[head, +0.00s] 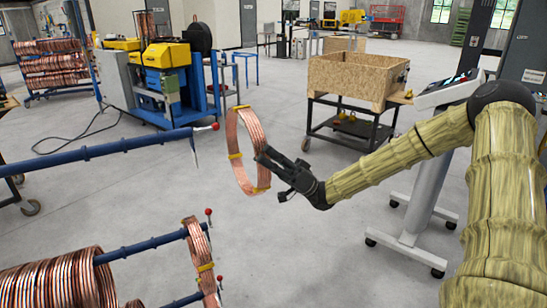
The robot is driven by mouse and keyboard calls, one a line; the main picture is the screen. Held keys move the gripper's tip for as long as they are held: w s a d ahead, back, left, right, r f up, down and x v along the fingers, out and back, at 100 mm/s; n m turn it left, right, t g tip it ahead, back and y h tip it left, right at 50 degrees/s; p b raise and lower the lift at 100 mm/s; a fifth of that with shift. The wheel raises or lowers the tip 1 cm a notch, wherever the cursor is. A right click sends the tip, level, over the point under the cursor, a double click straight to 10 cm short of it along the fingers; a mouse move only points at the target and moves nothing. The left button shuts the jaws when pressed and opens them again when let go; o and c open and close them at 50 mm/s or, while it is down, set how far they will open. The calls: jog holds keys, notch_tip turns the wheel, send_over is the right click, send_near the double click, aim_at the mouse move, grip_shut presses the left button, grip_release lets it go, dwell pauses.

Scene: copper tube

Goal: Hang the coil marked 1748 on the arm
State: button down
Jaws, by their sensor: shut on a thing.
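My gripper (268,160) is shut on the right rim of a copper coil (233,135) with yellow ties. The coil hangs upright in the air, seen nearly edge-on; no number can be read on it. A bare blue arm (110,148) of the rack reaches in from the left and ends in a red knob (215,126). In the picture the knob is just left of the coil, with a small gap between them; their difference in depth is hard to tell.
A lower blue arm (150,243) carries many copper coils (60,282) and one near its tip (200,255). Another blue arm (185,300) lies below. Behind stand a blue-and-yellow machine (165,75) and a wooden crate (350,85) on a cart. The floor between is clear.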

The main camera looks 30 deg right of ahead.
jog(key=w+a+f+b, duration=0.1)
jog(key=a+b, duration=0.5)
jog(key=a, duration=1.2)
jog(key=shift+a+f, duration=0.35)
jog(key=shift+f, duration=0.1)
dwell(1.5)
jog(key=shift+b, duration=0.3)
jog(key=c, duration=1.5)
grip_release()
jog(key=shift+f, duration=0.1)
jog(key=v, duration=1.2)
jog(key=shift+s, duration=0.1)
